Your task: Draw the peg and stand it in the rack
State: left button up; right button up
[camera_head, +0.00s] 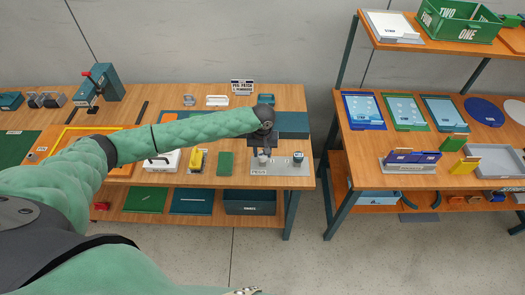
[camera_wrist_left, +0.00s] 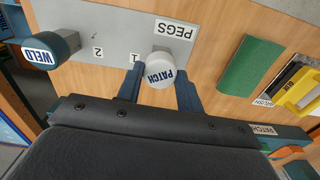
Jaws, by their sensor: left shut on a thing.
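A grey plate marked PEGS (camera_head: 283,170) lies at the right front of the left bench. It also shows in the left wrist view (camera_wrist_left: 113,27), with the numbers 1 and 2. My left gripper (camera_head: 263,155) is over its left part. In the left wrist view the left gripper (camera_wrist_left: 162,82) is shut on a white-topped peg marked PATCH (camera_wrist_left: 159,64), near number 1. Whether the peg's foot is in the plate is hidden. A dark blue-topped peg marked WELD (camera_wrist_left: 50,51) stands beyond number 2; it also shows in the head view (camera_head: 298,157). My right gripper is not in view.
A green block (camera_head: 226,163) and a yellow-handled tool (camera_head: 197,160) lie left of the plate. A dark blue box (camera_head: 292,124) stands behind it. The right bench holds panels and a blue holder (camera_head: 411,158), across a floor gap.

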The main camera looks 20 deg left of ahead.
aim_at(262, 154)
pick_arm(q)
jog(key=o, duration=1.2)
jog(key=shift+c, duration=0.2)
jog(key=shift+r+b, duration=0.15)
jog(key=shift+b, duration=0.25)
notch_tip(262, 154, up, 5)
jog(key=shift+f+b, duration=0.2)
jog(key=shift+b, duration=0.85)
jog(key=shift+r+b, duration=0.3)
jog(key=shift+r, duration=1.15)
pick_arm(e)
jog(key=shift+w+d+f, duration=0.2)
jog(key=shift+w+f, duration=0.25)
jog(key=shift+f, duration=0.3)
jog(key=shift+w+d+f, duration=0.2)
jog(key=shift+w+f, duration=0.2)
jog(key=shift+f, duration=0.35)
